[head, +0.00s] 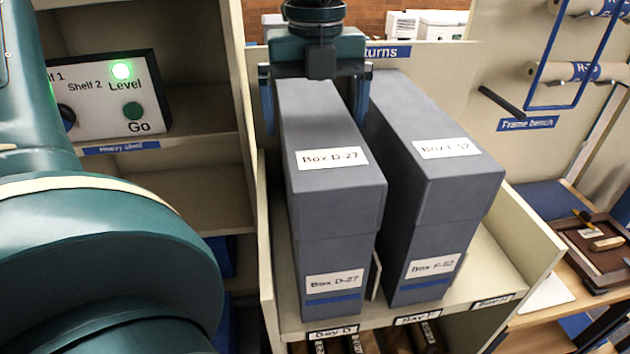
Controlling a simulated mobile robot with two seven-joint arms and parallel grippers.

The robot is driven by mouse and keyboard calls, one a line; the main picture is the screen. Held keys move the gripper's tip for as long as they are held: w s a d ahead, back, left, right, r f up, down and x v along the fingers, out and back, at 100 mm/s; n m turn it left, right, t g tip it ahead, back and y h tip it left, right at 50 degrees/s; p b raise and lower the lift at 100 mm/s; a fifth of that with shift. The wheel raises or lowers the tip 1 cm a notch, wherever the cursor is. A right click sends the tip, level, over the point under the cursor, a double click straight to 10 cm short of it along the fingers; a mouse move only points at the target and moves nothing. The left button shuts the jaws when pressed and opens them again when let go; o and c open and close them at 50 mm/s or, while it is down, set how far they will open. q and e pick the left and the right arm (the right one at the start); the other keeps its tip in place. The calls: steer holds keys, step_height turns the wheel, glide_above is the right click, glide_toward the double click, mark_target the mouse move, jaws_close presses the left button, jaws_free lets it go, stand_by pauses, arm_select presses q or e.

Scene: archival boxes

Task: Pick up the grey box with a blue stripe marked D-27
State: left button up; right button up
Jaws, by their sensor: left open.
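The grey box marked D-27 (332,205) stands upright in the left bay of the returns shelf, with white labels on its top and front and a blue stripe low on the front. My left gripper (315,108) is over the far end of its top, open, with one blue finger down each side of the box. I cannot tell whether the fingers touch it. The right finger is in the narrow gap beside a similar grey box (445,200) marked F-52 or similar, also blue-striped. My right gripper is not in view.
The returns shelf (545,248) has a free bay at the right and low dividers. A control panel (105,97) with a lit green lamp and a Go button is at the left. A frame bench (570,282) with a wooden frame stands at the right.

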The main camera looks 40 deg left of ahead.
arm_select(q)
steer(key=shift+f, duration=1.35)
steer(key=shift+c, duration=0.4)
steer(key=shift+w+a+r, duration=0.1)
steer(key=shift+r, duration=0.05)
steer(key=c, duration=1.8)
